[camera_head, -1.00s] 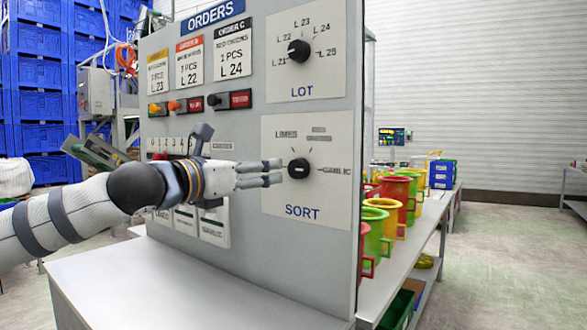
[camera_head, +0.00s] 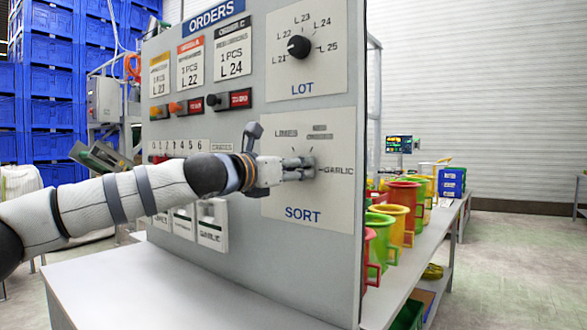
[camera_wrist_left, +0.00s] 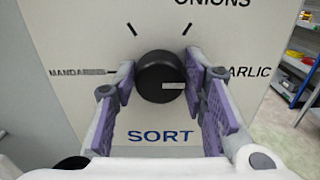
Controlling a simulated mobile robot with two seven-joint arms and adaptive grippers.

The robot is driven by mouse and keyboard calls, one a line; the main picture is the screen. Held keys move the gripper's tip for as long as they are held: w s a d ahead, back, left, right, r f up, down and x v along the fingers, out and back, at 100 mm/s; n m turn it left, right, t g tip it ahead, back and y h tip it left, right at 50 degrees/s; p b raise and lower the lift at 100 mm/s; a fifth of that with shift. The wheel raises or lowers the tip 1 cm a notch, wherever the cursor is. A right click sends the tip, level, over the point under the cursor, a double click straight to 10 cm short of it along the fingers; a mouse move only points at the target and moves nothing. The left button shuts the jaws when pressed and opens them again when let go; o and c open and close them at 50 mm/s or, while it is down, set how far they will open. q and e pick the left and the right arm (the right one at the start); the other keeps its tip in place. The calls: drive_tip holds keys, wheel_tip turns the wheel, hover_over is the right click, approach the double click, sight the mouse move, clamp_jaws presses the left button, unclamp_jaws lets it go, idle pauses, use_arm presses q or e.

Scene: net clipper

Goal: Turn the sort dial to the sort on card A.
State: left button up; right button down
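The sort dial (camera_wrist_left: 160,78) is a round black knob on the white SORT plate (camera_head: 330,215). In the left wrist view its pale mark lies to the right of centre, toward the label ending ARLIC. My left gripper (camera_head: 306,168) is at the dial, one finger on each side of it. The fingertips (camera_wrist_left: 160,85) lie close along its edges; I cannot tell whether they press on it. In the head view the fingers hide most of the dial. Card A (camera_head: 159,75), with a yellow header, is the leftmost order card; its sort word is too blurred to read. My right gripper is not in view.
The lot dial (camera_head: 299,46) is above on the same grey panel (camera_head: 255,255). Indicator buttons (camera_head: 177,107) sit below the cards. A bench behind the panel carries coloured mugs (camera_head: 404,205). The grey ledge (camera_head: 170,290) in front is clear.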

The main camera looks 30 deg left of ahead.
use_arm(q)
drive_tip(key=shift+c, duration=1)
